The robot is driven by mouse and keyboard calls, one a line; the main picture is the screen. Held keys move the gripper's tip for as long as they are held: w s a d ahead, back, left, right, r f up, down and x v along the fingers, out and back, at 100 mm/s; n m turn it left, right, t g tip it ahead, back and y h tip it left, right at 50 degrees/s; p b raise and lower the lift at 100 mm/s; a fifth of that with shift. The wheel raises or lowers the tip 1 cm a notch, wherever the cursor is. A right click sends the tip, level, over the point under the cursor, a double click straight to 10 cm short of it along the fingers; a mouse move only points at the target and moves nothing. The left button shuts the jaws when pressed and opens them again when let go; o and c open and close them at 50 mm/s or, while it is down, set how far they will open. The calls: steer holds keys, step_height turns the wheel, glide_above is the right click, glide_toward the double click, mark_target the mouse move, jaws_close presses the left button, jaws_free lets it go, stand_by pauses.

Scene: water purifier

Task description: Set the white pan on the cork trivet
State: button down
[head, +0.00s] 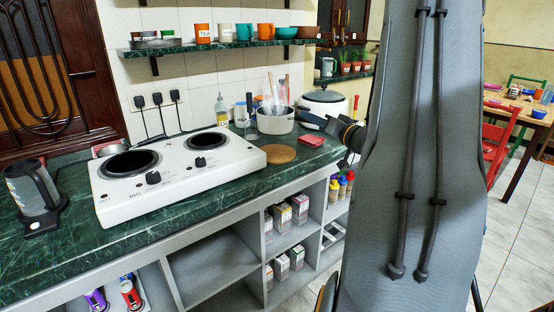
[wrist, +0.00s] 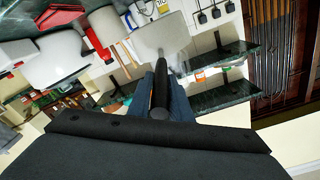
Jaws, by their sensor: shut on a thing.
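The white pan (head: 275,122) is behind the cork trivet (head: 280,154), near the back of the green counter. Whether it touches the counter or hangs just above it, I cannot tell. My gripper (head: 334,126) comes in from the right and is shut on the pan's dark handle. In the wrist view my gripper (wrist: 160,98) has its fingers on either side of the handle, with the pan (wrist: 163,38) beyond. The trivet lies flat and bare on the counter, right of the hob; I cannot make it out in the wrist view.
A white two-plate hob (head: 175,172) stands left of the trivet. Red pads (head: 311,141) lie to its right. Utensils (head: 275,88) and a bottle (head: 221,108) stand behind by the wall. A white cooker (head: 323,103) is at the back right. A shelf (head: 215,46) hangs above.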

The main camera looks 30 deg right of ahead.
step_height(320, 180, down, 10)
stand_by(0.6)
steer(key=c, duration=1.6)
jaws_free()
steer(key=shift+f, duration=0.1)
